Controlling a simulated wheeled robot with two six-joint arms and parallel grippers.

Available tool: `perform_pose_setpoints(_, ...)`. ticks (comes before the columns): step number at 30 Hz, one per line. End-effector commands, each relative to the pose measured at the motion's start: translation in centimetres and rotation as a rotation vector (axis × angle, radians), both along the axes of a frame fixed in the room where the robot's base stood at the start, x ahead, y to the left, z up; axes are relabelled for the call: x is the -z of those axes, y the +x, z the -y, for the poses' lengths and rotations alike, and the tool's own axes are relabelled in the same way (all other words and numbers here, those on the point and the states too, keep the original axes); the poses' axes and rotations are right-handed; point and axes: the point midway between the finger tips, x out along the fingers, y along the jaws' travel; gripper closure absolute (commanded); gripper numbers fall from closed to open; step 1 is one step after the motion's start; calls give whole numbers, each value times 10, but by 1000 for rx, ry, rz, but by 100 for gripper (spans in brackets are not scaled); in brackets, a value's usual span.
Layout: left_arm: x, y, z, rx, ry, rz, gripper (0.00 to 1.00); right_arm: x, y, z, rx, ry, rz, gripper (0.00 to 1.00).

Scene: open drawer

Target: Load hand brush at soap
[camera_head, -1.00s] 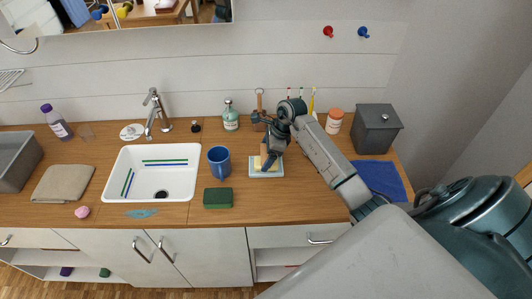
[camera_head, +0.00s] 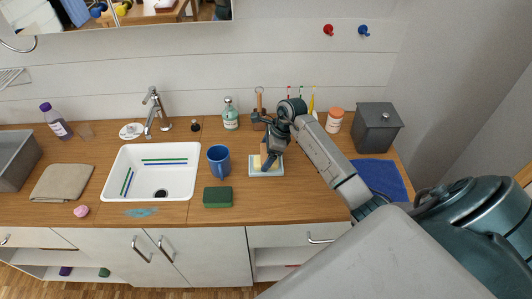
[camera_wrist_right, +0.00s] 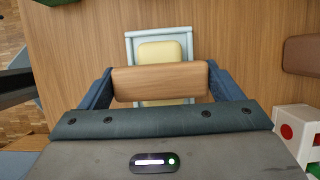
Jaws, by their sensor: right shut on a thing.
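My right gripper (camera_wrist_right: 160,84) is shut on the hand brush (camera_wrist_right: 160,80), whose wooden body spans between its two fingers in the right wrist view. The pale yellow soap (camera_wrist_right: 162,51) lies in a light blue soap dish (camera_wrist_right: 190,36) beneath the brush, partly hidden by it. In the head view the gripper (camera_head: 267,158) and brush are over the soap dish (camera_head: 267,174), and the arm covers part of them. I cannot tell whether the brush touches the soap. My left gripper is not in view.
A blue mug (camera_head: 219,161) and a green sponge (camera_head: 218,197) stand left of the dish. A green bottle (camera_head: 230,118) is behind. The white sink (camera_head: 112,180) lies further left. The counter right of the dish is partly clear below my arm.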

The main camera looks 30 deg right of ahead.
Motion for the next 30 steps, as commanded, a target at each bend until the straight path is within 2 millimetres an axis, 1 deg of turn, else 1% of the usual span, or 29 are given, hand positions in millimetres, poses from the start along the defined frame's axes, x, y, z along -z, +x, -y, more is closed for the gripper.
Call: perform_pose_setpoints(30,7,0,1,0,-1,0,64,3,-1,0,0,0,-2,32)
